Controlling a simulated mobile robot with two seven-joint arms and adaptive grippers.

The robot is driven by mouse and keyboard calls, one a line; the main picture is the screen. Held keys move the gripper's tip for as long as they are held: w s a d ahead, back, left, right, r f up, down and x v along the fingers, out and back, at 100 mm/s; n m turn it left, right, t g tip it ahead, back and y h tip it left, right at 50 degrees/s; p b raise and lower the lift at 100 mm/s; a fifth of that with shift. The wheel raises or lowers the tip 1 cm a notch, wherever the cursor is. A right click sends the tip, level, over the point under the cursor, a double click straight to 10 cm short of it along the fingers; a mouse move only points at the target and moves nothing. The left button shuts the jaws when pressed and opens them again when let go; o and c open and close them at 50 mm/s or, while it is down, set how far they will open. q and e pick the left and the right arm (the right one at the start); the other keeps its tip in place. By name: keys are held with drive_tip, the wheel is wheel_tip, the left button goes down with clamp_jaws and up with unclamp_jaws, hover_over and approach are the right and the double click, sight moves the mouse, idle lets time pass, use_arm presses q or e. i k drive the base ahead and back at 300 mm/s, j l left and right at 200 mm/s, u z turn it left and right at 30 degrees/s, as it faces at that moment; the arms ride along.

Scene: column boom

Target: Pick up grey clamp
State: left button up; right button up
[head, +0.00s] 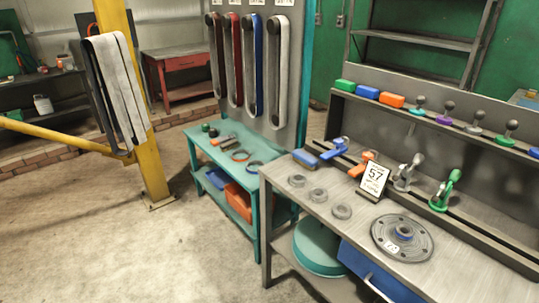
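The grey clamp (407,172) stands upright on the back part of the grey workbench (325,210), in the right half of the head view. It is between a white card marked 57 (375,180) and a green clamp (446,190). A blue clamp (335,148) and an orange clamp (363,164) lie in the same row, to the left of the card. Neither of my grippers shows in the head view, and nothing touches the grey clamp.
A round dark plate (402,237) and several grey rings (318,195) lie on the bench front. A shelf behind holds coloured blocks (391,99) and knobbed pieces (445,113). A teal table (222,158) adjoins at left. A yellow post (150,165) stands farther left; open floor lies before it.

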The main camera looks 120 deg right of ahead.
sight(403, 186)
drive_tip(key=z, duration=4.95)
